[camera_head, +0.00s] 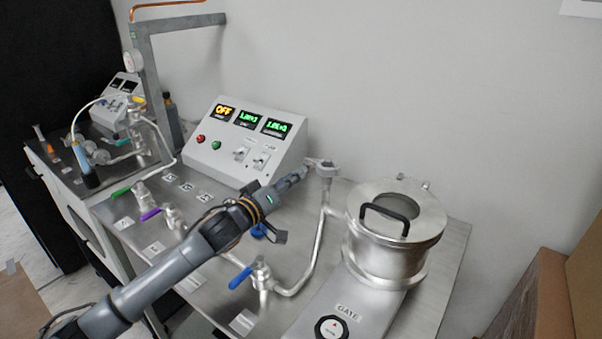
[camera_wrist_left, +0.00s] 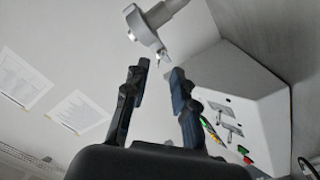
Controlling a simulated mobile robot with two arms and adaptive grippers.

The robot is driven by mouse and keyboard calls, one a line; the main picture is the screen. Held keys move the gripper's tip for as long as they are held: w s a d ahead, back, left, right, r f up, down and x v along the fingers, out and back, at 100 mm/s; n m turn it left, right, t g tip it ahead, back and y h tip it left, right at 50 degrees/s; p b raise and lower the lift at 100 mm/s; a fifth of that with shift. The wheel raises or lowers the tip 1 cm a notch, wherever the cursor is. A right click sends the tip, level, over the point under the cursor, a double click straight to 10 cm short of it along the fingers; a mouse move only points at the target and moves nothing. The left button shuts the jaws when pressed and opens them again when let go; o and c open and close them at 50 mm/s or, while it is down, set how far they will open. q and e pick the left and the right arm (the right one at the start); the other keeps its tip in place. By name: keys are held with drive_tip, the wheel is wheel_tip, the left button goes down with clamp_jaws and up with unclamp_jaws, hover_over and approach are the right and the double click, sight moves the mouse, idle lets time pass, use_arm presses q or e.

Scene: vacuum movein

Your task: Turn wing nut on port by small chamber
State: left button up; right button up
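The small metal chamber (camera_head: 390,255) with a black lid handle stands at the right of the steel table. Beside it, a pipe rises to a port with a grey clamp (camera_head: 326,168); the clamp (camera_wrist_left: 143,28) is also at the top of the left wrist view. The wing nut (camera_wrist_left: 162,57) hangs at the clamp's lower side. My left gripper (camera_head: 304,170) reaches to just left of the clamp. In the wrist view its two fingers (camera_wrist_left: 160,74) are apart and empty, with the wing nut just beyond the gap between their tips. My right gripper is not in view.
A control console (camera_head: 245,142) with green and orange displays stands behind my left arm. A blue-handled valve (camera_head: 240,278) and a purple-handled valve (camera_head: 150,214) are on pipework at the front. A gate knob (camera_head: 331,328) is below the chamber. Cardboard boxes (camera_head: 540,295) stand at the right.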

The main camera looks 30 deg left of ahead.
sight(308, 167)
use_arm(q)
drive_tip(key=shift+w+d, duration=0.15)
drive_tip(key=shift+w, duration=0.95)
drive_tip(key=shift+w+d, duration=0.15)
drive_tip(key=shift+w, duration=0.9)
drive_tip(key=shift+c, duration=0.5)
clamp_jaws()
